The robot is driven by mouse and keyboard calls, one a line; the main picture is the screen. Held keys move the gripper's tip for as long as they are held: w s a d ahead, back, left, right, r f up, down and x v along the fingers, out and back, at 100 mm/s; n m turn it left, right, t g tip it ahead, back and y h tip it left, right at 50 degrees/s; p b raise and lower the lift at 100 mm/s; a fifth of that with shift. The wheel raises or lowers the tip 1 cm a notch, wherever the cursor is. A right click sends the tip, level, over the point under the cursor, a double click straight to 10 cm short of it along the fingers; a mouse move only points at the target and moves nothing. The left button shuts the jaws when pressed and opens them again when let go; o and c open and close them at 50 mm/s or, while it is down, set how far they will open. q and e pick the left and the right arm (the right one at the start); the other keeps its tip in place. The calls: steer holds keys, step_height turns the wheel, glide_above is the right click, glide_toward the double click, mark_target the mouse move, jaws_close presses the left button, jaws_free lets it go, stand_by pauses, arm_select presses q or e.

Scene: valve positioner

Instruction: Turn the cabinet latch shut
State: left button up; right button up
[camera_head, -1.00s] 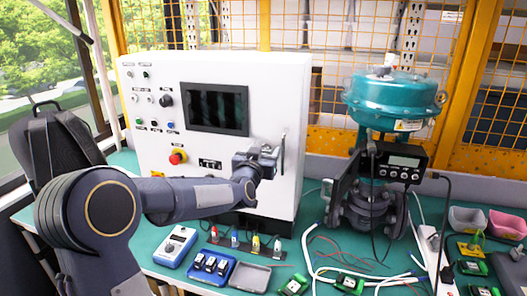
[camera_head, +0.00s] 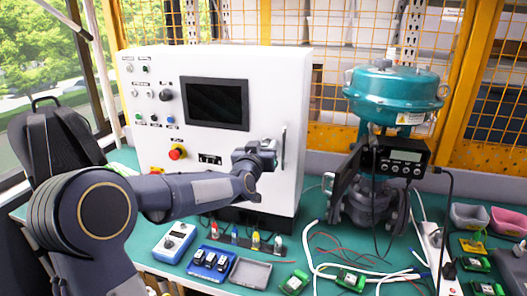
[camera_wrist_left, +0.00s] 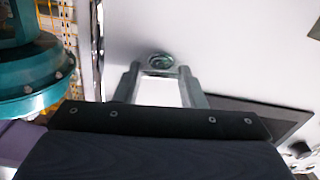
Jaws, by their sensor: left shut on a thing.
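The cabinet (camera_head: 240,100) is a white box with a dark screen, standing on the green bench. Its latch (camera_wrist_left: 159,61) shows in the left wrist view as a small round grey-green piece on the white door. My left gripper (camera_wrist_left: 160,72) has its two grey fingers on either side of the latch, shut on it. In the head view my left gripper (camera_head: 268,150) is at the right part of the cabinet front, beside a vertical grey handle (camera_head: 283,148). The gripper hides the latch there, so its angle is hard to tell. My right gripper is not in view.
A teal valve actuator (camera_head: 392,92) with a positioner (camera_head: 402,158) stands right of the cabinet. A red stop button (camera_head: 177,152) is on the cabinet front. A blue meter (camera_head: 175,243), trays (camera_head: 250,273) and loose cables (camera_head: 325,262) lie on the bench in front.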

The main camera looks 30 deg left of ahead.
arm_select(q)
steer(key=n+b, duration=0.3)
steer(key=n, duration=0.2)
steer(key=n+b, duration=0.4)
steer(key=n, duration=0.2)
steer(key=n+b, duration=0.3)
steer(key=n, duration=0.2)
steer(key=shift+a+f+n+b, duration=0.2)
steer(key=shift+f+n+b, duration=0.05)
steer(key=shift+n+b, duration=0.05)
stand_by(0.3)
steer(key=o, duration=1)
steer(key=shift+s, duration=0.15)
steer(key=v, duration=0.7)
steer(key=shift+s+d, duration=0.15)
steer(key=shift+s, duration=0.15)
